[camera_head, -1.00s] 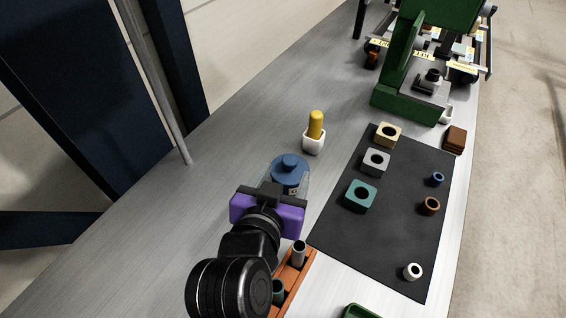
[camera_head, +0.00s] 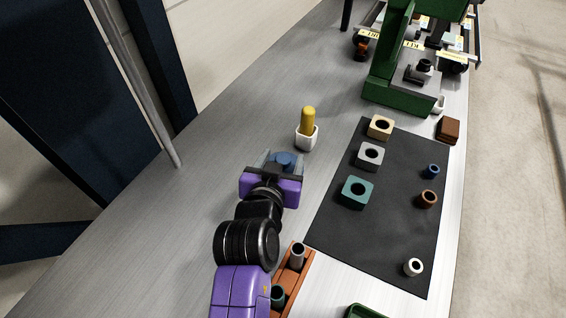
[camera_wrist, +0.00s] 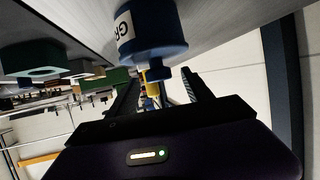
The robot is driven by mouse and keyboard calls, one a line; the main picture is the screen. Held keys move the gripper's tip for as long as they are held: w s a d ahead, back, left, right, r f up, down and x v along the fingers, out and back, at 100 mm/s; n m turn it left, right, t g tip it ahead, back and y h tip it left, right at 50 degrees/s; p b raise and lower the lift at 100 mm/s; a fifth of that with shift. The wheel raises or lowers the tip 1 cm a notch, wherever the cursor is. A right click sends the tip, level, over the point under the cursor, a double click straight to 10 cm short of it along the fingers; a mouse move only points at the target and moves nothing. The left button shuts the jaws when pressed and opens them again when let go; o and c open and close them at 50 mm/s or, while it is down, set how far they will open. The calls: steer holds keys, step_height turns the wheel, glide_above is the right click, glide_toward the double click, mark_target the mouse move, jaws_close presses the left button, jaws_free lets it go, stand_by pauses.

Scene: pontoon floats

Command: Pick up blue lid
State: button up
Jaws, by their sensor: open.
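The blue lid (camera_head: 284,158) has a round knob and shows just beyond my gripper in the head view, partly hidden by it. In the wrist view, which is upside down, the lid (camera_wrist: 160,54) sits on a blue jar (camera_wrist: 152,20) with a white label. Its small knob points down in that picture. My gripper (camera_head: 284,163) is open, with one finger seen on either side of the knob. I cannot tell whether either finger touches it. The jar's body is hidden behind my gripper in the head view.
A dark mat (camera_head: 383,220) with several square blocks and small rings lies to the right. An orange rack (camera_head: 293,278) with tubes stands beside my arm. Bare table lies to the left.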

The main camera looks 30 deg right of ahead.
steer(key=shift+w+f, duration=0.1)
steer(key=shift+w, duration=0.05)
jaws_close()
stand_by(0.4)
